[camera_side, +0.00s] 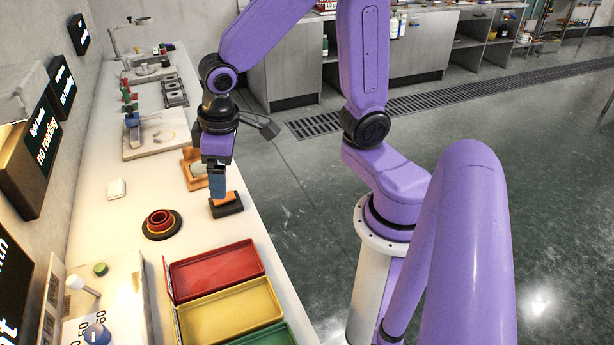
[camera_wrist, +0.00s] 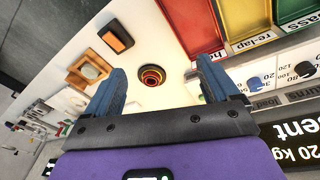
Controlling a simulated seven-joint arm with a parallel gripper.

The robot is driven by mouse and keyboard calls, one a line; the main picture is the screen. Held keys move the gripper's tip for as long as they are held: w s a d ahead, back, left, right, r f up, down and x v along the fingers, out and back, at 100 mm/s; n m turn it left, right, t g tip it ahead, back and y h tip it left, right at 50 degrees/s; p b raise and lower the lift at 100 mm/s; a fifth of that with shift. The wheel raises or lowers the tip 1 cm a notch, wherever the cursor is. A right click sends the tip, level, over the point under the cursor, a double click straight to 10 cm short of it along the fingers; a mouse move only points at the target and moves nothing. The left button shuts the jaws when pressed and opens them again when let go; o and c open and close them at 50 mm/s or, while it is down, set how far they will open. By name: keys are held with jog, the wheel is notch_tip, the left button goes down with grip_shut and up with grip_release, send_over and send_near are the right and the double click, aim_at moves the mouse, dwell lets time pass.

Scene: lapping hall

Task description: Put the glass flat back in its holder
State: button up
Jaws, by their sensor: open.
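My gripper (camera_side: 217,190) is open and empty, with blue fingers pointing down over the counter; its fingers also frame the wrist view (camera_wrist: 160,72). A wooden frame (camera_side: 187,155), which looks like the holder, lies behind the gripper in the side view; it also shows at the left of the wrist view (camera_wrist: 74,78). A pale round piece (camera_side: 198,169), possibly the glass flat, shows at this frame; it also appears inside the frame in the wrist view (camera_wrist: 91,70). How it is seated I cannot tell.
A black block with an orange top (camera_side: 226,206) is close below the fingertips in the side view. A red stepped ring on a dark base (camera_side: 161,224) stands nearby. Red (camera_side: 262,260), yellow (camera_side: 277,306) and green trays stand at the front. A white block (camera_side: 116,188) lies left.

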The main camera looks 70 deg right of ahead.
jog(key=s+d+r+n+g, duration=0.1)
jog(key=s+n, duration=0.7)
jog(key=s, duration=0.8)
jog(key=shift+s+d+r+g+y, duration=0.15)
jog(key=shift+s+d+g+y, duration=0.2)
jog(key=shift+g+y, duration=0.05)
